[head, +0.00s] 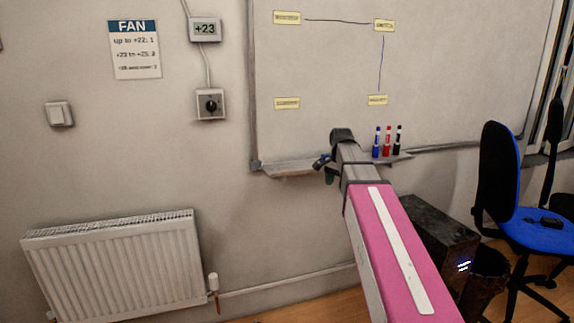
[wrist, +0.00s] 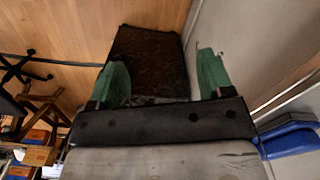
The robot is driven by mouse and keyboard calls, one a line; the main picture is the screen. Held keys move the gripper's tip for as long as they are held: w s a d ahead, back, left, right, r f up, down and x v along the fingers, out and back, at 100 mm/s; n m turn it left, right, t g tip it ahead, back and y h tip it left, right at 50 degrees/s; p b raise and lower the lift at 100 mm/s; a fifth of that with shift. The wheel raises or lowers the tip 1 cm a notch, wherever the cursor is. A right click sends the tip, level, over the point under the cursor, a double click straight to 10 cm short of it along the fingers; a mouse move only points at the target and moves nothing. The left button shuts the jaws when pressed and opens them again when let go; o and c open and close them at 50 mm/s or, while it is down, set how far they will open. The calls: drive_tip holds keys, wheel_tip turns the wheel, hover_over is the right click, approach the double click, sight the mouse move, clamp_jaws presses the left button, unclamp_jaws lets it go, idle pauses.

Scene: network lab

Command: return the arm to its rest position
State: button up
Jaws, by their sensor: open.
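My pink and grey arm reaches from the lower right of the head view toward the wall by the whiteboard tray. My gripper (head: 328,170) is at its far end, small and partly hidden by the arm. In the wrist view my gripper (wrist: 163,72) has its two green fingers spread wide apart. Nothing shows between them except the dark box and floor farther below. The gripper is open and empty.
The whiteboard (head: 330,65) and its tray (head: 290,170) are beside the gripper. Blue, red and black markers (head: 387,142) stand at the tray. A dark box (head: 440,230) is below the arm, blue chairs (head: 535,232) right, a radiator (head: 115,262) left.

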drive_tip(key=s+f+n, duration=0.3)
drive_tip(key=s+f, duration=0.3)
drive_tip(key=f, duration=0.4)
drive_tip(key=s+f+n, duration=0.3)
drive_tip(key=s+f, duration=0.3)
drive_tip(key=f, duration=0.4)
drive_tip(key=s+f+n, duration=0.4)
drive_tip(key=s+f, duration=0.2)
drive_tip(key=f, duration=0.4)
drive_tip(key=shift+s, duration=0.3)
drive_tip(key=shift+f, duration=0.1)
